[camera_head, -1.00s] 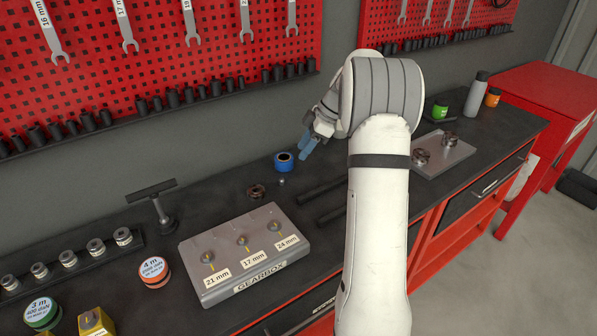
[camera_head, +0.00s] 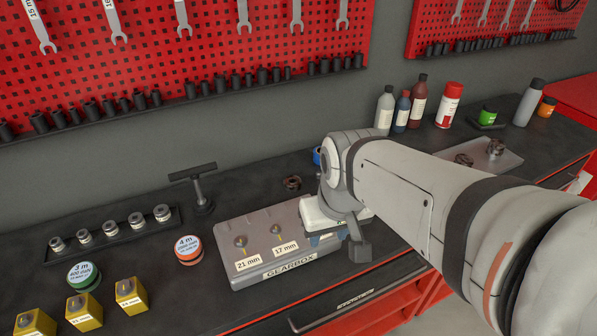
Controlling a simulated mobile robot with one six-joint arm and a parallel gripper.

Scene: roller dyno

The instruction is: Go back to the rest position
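My white arm reaches in from the right, and its wrist stands over the right end of the grey gearbox plate (camera_head: 262,243). My gripper (camera_head: 324,238) points down there, mostly hidden behind the wrist; a bit of blue finger shows. I cannot see whether it is open, shut or holding anything. The plate's 21 mm and 17 mm spots show. The 24 mm spot is hidden behind my wrist.
A T-handle tool (camera_head: 199,190), a dark ring nut (camera_head: 292,182) and a partly hidden blue roll (camera_head: 317,156) are behind the plate. Round tins (camera_head: 188,249) and yellow blocks (camera_head: 131,295) lie left. Bottles (camera_head: 385,110) and a metal plate (camera_head: 507,161) are right.

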